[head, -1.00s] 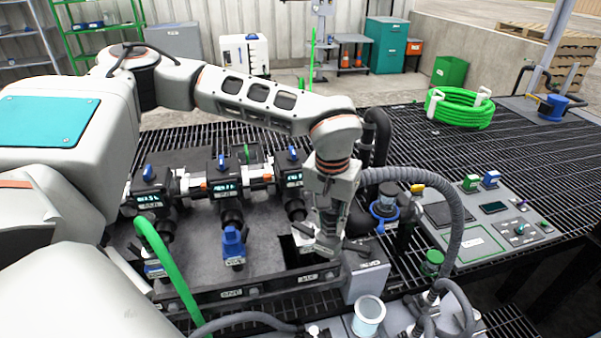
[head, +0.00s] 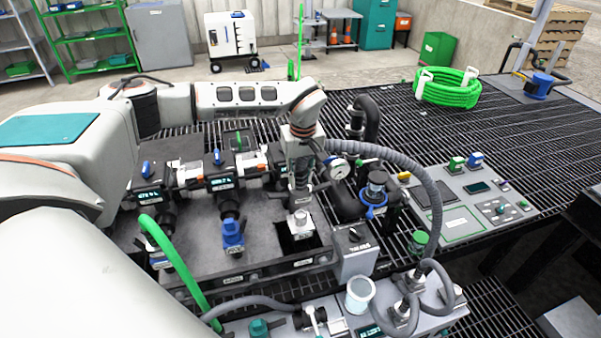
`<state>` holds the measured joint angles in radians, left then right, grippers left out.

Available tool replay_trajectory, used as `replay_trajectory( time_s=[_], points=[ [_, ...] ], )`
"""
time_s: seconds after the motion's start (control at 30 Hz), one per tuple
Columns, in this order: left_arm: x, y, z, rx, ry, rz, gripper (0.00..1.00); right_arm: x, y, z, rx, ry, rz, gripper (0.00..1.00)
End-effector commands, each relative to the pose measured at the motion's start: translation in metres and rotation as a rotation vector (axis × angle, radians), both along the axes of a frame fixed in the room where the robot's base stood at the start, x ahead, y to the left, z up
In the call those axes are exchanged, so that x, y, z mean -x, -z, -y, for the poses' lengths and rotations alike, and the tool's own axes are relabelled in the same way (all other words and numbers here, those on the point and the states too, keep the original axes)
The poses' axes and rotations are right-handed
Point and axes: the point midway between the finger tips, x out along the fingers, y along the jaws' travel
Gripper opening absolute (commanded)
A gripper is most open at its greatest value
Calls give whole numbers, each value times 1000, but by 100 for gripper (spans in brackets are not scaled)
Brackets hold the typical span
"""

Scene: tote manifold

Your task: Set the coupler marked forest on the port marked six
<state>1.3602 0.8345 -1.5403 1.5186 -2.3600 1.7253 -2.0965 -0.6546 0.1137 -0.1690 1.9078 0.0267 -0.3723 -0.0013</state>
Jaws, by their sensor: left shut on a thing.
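My left gripper (head: 300,205) points down at the third valve station, above a dark square opening (head: 298,240) in the black manifold deck (head: 188,270). It is shut on a small pale grey fitting (head: 300,224), mostly hidden by the fingers. I cannot read any mark on the fitting. A blue coupler (head: 233,232) sits at the middle station. A second blue coupler at the left station is partly hidden behind a green hose (head: 168,255). The labels along the deck's front edge are too small to read, so I cannot tell which port is six. My right gripper is not in view.
A grey box with a knob (head: 355,252) stands right of the opening. A blue-collared valve (head: 375,195) and a control panel (head: 470,192) stand to the right. Open grating lies beyond.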

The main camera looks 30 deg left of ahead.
Motion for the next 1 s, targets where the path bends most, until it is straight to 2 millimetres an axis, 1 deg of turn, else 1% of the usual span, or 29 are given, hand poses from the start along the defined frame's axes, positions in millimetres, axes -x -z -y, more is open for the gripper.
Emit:
replay_trajectory(
  time_s=[0.3,0.67,1.0],
  points=[
    [0,19,0,0,2,1,0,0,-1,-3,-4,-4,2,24],
    [0,42,0,0,2,1,0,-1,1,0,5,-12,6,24],
    [0,62,1,1,1,1,0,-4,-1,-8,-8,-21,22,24]
  ],
)
